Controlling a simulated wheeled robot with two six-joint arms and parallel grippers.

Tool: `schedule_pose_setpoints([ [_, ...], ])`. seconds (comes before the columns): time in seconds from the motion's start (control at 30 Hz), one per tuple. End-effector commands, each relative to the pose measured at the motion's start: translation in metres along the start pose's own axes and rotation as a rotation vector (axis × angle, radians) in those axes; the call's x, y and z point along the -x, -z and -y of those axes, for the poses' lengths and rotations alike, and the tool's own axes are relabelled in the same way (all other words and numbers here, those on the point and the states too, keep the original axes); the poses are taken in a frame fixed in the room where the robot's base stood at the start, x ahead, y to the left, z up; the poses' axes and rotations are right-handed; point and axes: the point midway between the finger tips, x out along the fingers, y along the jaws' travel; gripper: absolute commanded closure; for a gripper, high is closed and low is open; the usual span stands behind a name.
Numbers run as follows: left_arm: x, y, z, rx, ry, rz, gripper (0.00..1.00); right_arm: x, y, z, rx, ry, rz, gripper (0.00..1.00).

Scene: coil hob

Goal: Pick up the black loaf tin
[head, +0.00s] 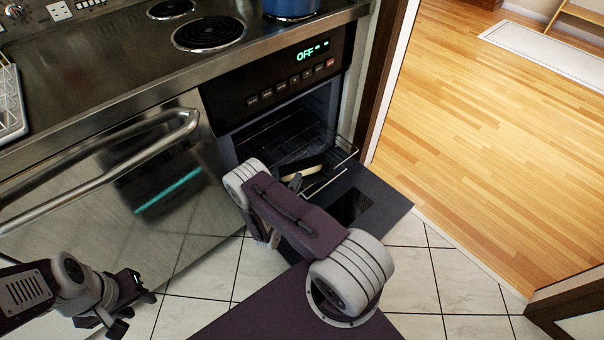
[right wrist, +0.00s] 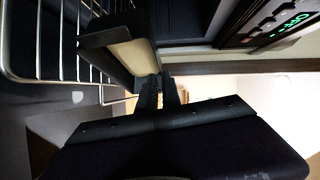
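The black loaf tin (head: 304,165) is at the front of the open oven, by the rack, with a pale inside showing. In the right wrist view the tin (right wrist: 104,36) stands beside the rack wires, its pale inside facing the camera. My right gripper (right wrist: 158,78) has its two fingers close together at the tin's near end, with its thin wall between the tips. In the head view my right gripper (head: 295,182) is partly hidden by my arm. My left gripper (head: 136,312) is open and empty, low over the tiled floor, well away from the tin.
The oven door (head: 385,200) is folded down below the tin. The wire rack (head: 335,165) sticks out of the oven. A blue pot (head: 291,8) stands on the hob above. A dishwasher with a bar handle (head: 100,178) is at left. Wooden floor lies open at right.

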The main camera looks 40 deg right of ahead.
Motion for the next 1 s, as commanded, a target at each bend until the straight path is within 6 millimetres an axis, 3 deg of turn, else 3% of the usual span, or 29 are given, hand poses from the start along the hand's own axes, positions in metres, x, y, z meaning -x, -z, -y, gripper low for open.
schedule_pose_setpoints([
  [0.1, -0.007, -0.001, 0.0, 0.0, 0.0, 0.0, 0.64, -0.016, 0.0, -0.002, -0.002, 0.0, -0.002, 0.92],
  [0.27, -0.009, -0.001, 0.0, 0.0, 0.0, 0.0, 0.64, -0.022, 0.0, -0.001, -0.001, 0.0, -0.001, 0.92],
  [0.57, -0.028, -0.003, 0.001, 0.0, 0.0, 0.001, 0.64, -0.068, 0.004, 0.0, -0.002, 0.0, -0.003, 0.92],
  [0.8, -0.027, -0.003, 0.001, 0.0, 0.0, 0.0, 0.64, -0.07, 0.003, 0.002, 0.0, 0.0, 0.0, 0.92],
  [0.83, -0.027, -0.003, 0.001, 0.0, 0.0, 0.0, 0.64, -0.07, 0.003, 0.002, 0.0, 0.0, 0.0, 1.0],
  [1.0, -0.027, -0.003, 0.001, 0.0, 0.0, 0.0, 0.64, -0.07, 0.003, 0.001, 0.0, -0.001, 0.0, 1.0],
])
